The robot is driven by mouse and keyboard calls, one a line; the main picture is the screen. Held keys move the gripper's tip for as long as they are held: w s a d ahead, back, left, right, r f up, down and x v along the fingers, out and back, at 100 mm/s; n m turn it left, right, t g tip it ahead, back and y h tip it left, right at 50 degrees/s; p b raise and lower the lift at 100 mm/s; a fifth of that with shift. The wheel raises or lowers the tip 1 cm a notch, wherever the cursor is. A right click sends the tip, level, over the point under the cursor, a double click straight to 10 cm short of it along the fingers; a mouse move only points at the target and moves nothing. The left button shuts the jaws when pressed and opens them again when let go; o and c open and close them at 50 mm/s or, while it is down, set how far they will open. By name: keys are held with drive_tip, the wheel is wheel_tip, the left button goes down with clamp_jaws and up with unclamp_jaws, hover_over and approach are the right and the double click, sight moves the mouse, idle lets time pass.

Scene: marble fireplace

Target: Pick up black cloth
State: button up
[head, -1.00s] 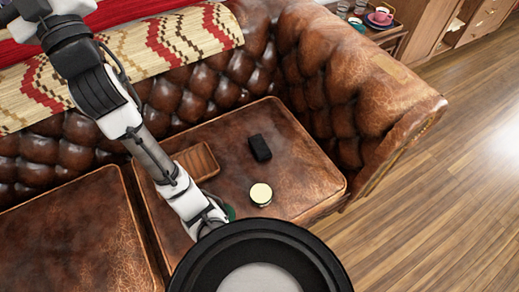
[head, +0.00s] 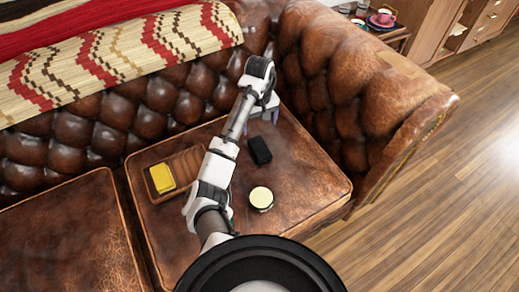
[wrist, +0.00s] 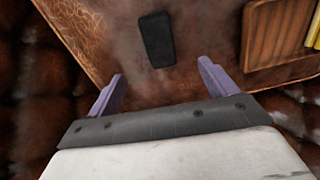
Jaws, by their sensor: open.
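The black cloth (head: 260,150) is a small dark block-like shape lying on the brown leather seat cushion, right of the wooden tray. In the wrist view the cloth (wrist: 156,39) lies beyond the fingertips, roughly between their lines. My gripper (head: 262,113) is just behind the cloth, towards the sofa back, above the seat. Its two purple fingers are spread apart with nothing between them, as the wrist view of the gripper (wrist: 160,72) shows. The gripper and cloth appear apart.
A wooden tray (head: 192,160) with a yellow block (head: 162,178) lies left of the cloth. A round tin with a pale lid (head: 261,198) stands in front of it. The tufted sofa back (head: 165,95) and armrest (head: 350,80) rise behind and to the right.

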sight(259, 146)
wheel_tip(259, 146, down, 13)
drive_tip(key=shift+f+b, duration=0.2)
drive_tip(key=shift+b, duration=0.9)
drive_tip(key=c, duration=1.1)
